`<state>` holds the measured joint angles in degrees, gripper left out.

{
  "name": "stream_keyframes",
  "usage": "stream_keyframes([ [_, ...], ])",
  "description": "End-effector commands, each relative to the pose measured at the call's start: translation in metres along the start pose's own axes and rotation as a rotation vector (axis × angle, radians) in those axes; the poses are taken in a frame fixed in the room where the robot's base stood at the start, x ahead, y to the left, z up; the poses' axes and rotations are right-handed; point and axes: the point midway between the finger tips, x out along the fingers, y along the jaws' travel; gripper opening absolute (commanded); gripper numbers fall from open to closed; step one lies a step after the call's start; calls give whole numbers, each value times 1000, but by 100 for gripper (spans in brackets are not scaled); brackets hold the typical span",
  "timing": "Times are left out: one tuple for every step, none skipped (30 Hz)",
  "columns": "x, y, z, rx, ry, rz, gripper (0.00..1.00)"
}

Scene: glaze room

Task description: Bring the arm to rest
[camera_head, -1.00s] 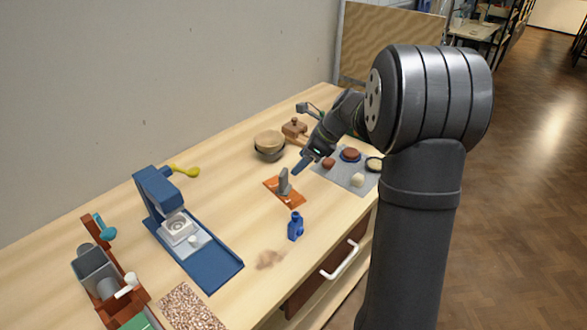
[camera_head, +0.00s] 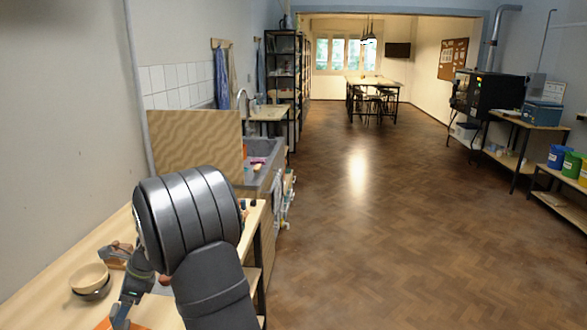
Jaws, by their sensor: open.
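My arm rises at the lower left, its large grey joint in front of the wooden worktop (camera_head: 60,275). My gripper (camera_head: 120,316) hangs down at the bottom edge of the picture, over the worktop beside an orange mat (camera_head: 104,324). Its jaws are open, small in view and partly cut off by the frame. I see nothing held between them.
A wooden panel (camera_head: 195,140) rises behind my arm, with a grey sink (camera_head: 258,158) beyond. Open parquet floor (camera_head: 380,230) lies to the right. Shelves and a work table line the far right.

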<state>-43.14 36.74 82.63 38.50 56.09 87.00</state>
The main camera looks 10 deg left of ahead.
Motion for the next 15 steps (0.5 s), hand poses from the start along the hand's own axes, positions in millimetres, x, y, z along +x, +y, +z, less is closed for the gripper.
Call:
stream_keyframes([
  [12, 1, 0, 0, 1, 3, 67],
  [18, 1, 0, 0, 1, 4, 67],
  [26, 1, 0, 0, 2, 3, 67],
  [32, 1, 0, 0, 2, 2, 67],
  [38, 1, 0, 0, 2, 4, 67],
  [45, 1, 0, -1, 1, 3, 67],
  [51, 1, 0, -1, 1, 2, 67],
  [56, 1, 0, -1, 1, 3, 67],
  [51, 0, 1, -2, -1, -3, 67],
  [45, -1, 5, -3, -2, -4, 67],
  [41, -1, 8, -3, -2, -5, 67],
  [36, -1, 10, -3, -1, -4, 67],
  [34, 0, 12, -3, -1, -3, 67],
  [31, 0, 14, -3, 0, -3, 67],
  [28, 0, 15, -2, -1, -3, 67],
])
